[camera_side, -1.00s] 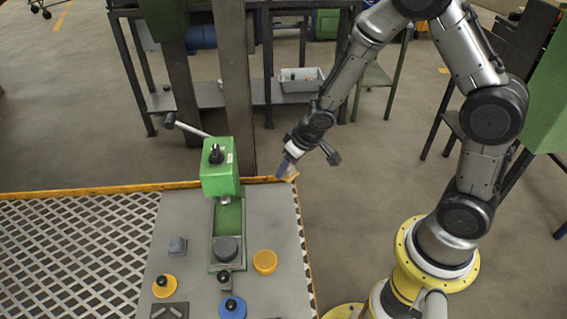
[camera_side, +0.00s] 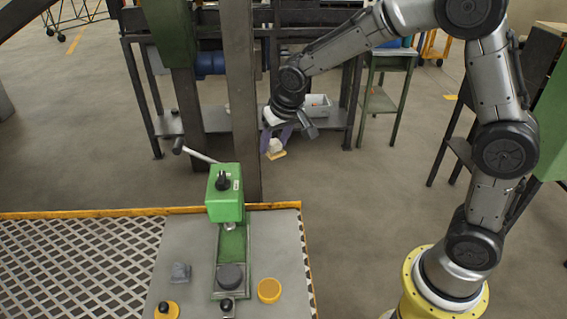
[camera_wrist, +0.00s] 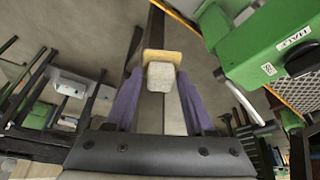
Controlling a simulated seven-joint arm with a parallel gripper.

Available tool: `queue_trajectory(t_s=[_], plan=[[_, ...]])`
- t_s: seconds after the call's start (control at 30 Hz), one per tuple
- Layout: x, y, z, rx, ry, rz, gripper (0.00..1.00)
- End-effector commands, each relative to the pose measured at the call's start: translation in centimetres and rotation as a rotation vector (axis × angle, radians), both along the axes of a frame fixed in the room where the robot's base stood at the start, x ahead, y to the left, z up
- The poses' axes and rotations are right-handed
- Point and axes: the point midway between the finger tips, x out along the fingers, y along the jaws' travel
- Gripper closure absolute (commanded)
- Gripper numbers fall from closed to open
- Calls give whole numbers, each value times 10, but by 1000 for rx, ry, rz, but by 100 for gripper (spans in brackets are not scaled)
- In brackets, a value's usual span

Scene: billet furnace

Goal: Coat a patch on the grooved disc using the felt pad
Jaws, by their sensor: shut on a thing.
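My gripper (camera_side: 276,141) is shut on the felt pad, a pale block on a tan plate (camera_side: 277,155). In the wrist view the pad's pale block (camera_wrist: 161,76) sits between the two purple fingers (camera_wrist: 159,100). The pad hangs in the air above and beyond the bench's far edge, right of the green press, touching nothing else. An orange-yellow disc (camera_side: 268,290) lies on the bench right of the press. A dark round disc (camera_side: 230,276) sits on the press base. Grooves are too small to make out, so I cannot tell which disc is the grooved one.
The green press (camera_side: 225,192) stands on the grey bench (camera_side: 280,240) with its lever sticking out to the left. A small grey block (camera_side: 181,272) and a black-knobbed orange disc (camera_side: 166,309) lie left of it. A steel post (camera_side: 241,100) rises behind the press.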

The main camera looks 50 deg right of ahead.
Motion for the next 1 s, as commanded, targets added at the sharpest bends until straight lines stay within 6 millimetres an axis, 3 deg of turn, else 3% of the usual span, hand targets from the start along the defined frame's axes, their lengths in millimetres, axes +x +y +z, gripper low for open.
queue_trajectory(t_s=[0.37,0.8,0.9,1.0], plan=[[9,55,30,0,-3,391,91],[0,166,92,0,-3,1126,91],[-10,198,93,1,2,1284,91],[-21,223,74,1,7,1344,91]])
